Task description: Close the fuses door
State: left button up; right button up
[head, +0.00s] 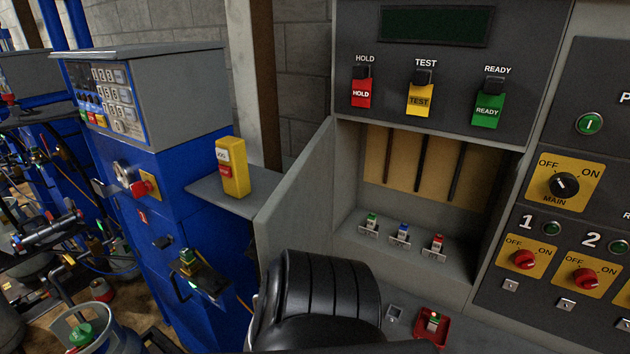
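The fuses door looks to be the plain grey panel (297,190) at the left side of the open compartment (408,215). It stands swung out to the left, and the compartment front is uncovered. Inside, three small fuses with green (370,223), blue (403,234) and red (437,243) tops stand in a row on the ledge. Neither of my grippers shows in the head view.
A black ribbed shape (325,290), which I cannot identify for sure, rises in front of the door's lower part. A red holder (430,327) sits on the lower surface. A yellow handheld box (232,167) stands on a grey shelf left of the door. Switch panels (563,186) flank the right.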

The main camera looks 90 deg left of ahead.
aim_at(297, 215)
jog(key=k, duration=1.15)
jog(key=u, duration=1.75)
jog(key=i, duration=1)
jog(key=z, duration=0.7)
jog(key=k, duration=1)
jog(key=u, duration=0.6)
